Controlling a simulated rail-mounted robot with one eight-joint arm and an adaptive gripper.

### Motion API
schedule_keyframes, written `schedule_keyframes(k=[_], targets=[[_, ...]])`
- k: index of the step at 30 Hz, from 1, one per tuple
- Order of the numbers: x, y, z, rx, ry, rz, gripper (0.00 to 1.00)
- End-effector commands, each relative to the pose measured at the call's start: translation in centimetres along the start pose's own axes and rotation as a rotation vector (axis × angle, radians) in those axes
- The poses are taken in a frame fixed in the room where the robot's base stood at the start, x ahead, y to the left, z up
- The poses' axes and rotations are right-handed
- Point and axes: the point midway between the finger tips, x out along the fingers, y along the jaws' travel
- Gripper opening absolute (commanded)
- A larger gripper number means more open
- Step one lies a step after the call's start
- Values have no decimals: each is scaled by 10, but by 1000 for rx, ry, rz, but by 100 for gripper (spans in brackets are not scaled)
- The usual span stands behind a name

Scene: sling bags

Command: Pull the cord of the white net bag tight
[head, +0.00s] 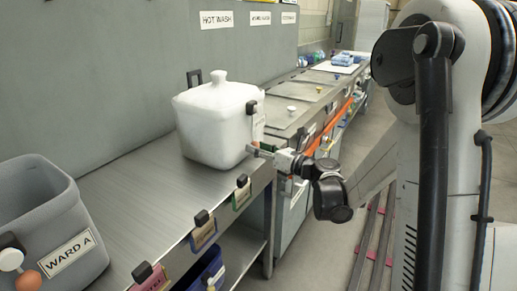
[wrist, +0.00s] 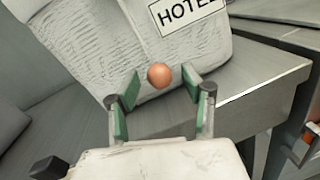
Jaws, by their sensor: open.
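The white bag (head: 212,125) stands upright on the metal bench in the head view, with a gathered, knob-like top. It fills the upper part of the wrist view (wrist: 95,45), where its label (wrist: 185,8) reads HOTEL. A small orange ball (wrist: 159,75), seemingly the cord's end, shows against the bag's lower front. My gripper (head: 257,149) is at the bag's lower right side. In the wrist view its green-padded fingers (wrist: 161,87) are open, one on each side of the ball; I cannot tell whether they touch it. The cord itself is not clearly visible.
A grey WARD A bag (head: 35,215) stands at the near left, with a white ball and an orange ball at its front. Tags with black clips (head: 203,232) hang along the bench's front edge. Bare bench (head: 145,205) lies between the two bags.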

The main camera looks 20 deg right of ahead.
Motion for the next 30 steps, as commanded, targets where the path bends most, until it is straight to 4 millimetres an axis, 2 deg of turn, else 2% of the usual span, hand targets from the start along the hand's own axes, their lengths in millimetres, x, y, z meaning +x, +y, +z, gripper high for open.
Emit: schedule_keyframes(k=[5,8,15,21,25,30], targets=[[-8,0,0,0,0,0,43],[-21,-1,0,0,-1,-3,43],[-69,-1,0,0,-1,-4,43],[-102,-1,0,0,-1,-3,43],[-114,-1,0,0,-1,-2,43],[-120,0,0,0,0,0,43]])
